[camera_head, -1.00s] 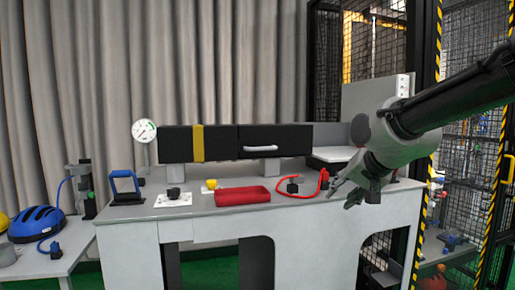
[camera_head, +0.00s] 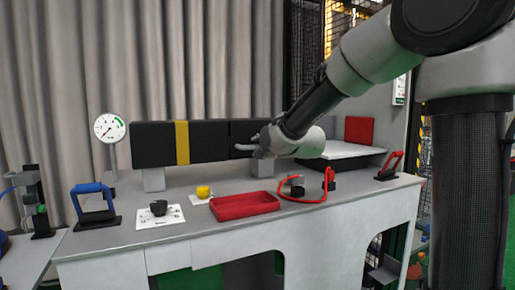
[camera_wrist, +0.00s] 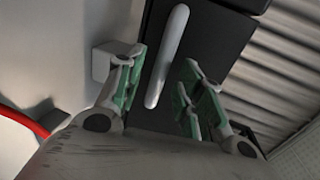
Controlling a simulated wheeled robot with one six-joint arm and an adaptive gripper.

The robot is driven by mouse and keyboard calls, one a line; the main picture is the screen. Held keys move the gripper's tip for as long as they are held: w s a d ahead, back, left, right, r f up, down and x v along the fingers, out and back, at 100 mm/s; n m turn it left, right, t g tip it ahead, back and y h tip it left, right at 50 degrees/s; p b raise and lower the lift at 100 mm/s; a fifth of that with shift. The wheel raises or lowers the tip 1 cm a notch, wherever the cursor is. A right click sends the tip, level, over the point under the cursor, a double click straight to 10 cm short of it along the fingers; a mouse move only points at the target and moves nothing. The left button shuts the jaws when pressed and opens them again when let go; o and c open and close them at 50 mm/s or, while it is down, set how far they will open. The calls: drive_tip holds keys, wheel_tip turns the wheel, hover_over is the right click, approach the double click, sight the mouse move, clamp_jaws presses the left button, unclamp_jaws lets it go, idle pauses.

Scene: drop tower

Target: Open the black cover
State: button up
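The black cover (camera_head: 240,131) is the right part of a long black box on the bench. Its light grey bar handle (camera_head: 246,147) sits on its front face. My gripper (camera_head: 262,146) is at the handle's right end and hides part of the cover. In the wrist view the handle (camera_wrist: 167,55) runs between the two green-padded fingers of my gripper (camera_wrist: 163,68), which are open with gaps on both sides. The cover looks shut.
A yellow band (camera_head: 182,142) crosses the box. A round gauge (camera_head: 110,128) stands left. On the bench are a blue-handled piece (camera_head: 92,203), a black knob (camera_head: 158,208), a yellow knob (camera_head: 203,191), a red tray (camera_head: 245,206) and a red hose (camera_head: 325,190).

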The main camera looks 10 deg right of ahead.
drive_tip(key=shift+x, duration=1.45)
clamp_jaws()
drive_tip(key=shift+r, duration=0.1)
